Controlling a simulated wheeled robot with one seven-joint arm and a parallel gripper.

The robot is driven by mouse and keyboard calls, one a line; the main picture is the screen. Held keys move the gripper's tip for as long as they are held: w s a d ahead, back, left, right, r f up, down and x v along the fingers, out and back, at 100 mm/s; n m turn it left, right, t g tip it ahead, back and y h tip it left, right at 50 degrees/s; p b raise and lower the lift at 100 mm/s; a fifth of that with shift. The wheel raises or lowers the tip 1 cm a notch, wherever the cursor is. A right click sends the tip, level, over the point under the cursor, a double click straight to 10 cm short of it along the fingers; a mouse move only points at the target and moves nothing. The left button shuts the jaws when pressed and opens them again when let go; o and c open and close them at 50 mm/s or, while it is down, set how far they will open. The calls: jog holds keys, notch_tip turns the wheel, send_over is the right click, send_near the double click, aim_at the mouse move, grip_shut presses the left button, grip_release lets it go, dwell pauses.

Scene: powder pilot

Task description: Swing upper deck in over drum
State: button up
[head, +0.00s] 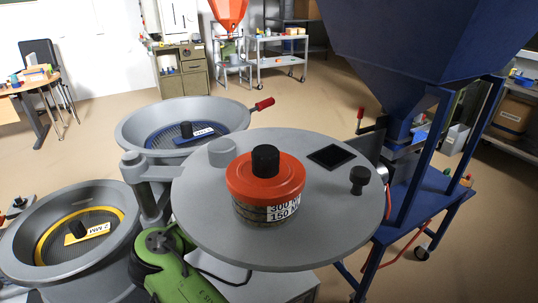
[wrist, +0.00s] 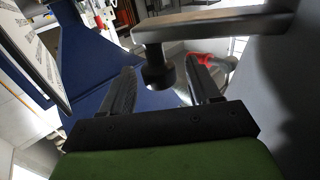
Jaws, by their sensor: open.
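Two grey sieve bowls stand at the left in the head view. One has a blue ring (head: 160,138) and a red-ended handle (head: 264,104); the other has a yellow ring (head: 47,232) and a 2 MM tag. Both are beside a grey post (head: 150,195), out to the side of a round grey plate (head: 220,240). I cannot tell for sure which bowl is the upper deck, and no drum shows clearly. My gripper (wrist: 163,76) is open in the wrist view. A black knob (wrist: 158,70) under a grey slab (wrist: 215,23) appears between its fingers, apparently not clamped.
An orange-lidded jar (head: 265,178) stands on the round plate, with a square dark opening (head: 332,156) and a black knob (head: 358,177) nearby. A blue hopper (head: 420,50) on a blue frame stands at the right. Open floor (head: 300,108) lies behind the bowls.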

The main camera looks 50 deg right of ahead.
jog(key=shift+w+d, duration=0.25)
jog(key=shift+d, duration=0.3)
grip_shut()
